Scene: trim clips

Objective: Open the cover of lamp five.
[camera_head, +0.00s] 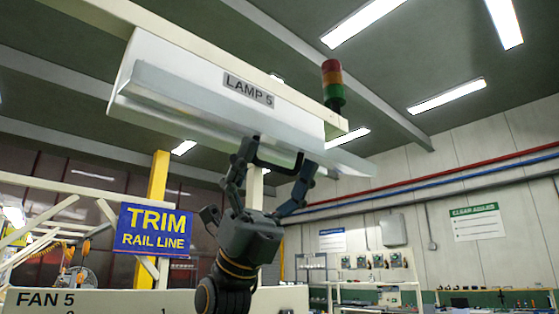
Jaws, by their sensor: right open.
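Lamp five (185,68) is a long white box overhead, with a "LAMP 5" label (248,90) on its front. Its cover (190,112) is a pale, see-through panel along the lower front, running from the left end to the lower right. A dark handle-like bar (272,163) shows under the cover's lower edge. My right gripper (278,158) points up from below with its fingers spread, one on each side of this bar. I cannot tell whether the fingers touch the bar or the cover. My left gripper is not in view.
A yellow post (157,180) with a blue "TRIM RAIL LINE" sign (153,230) stands left. A pale "FAN 5" panel (110,302) crosses the lower left.

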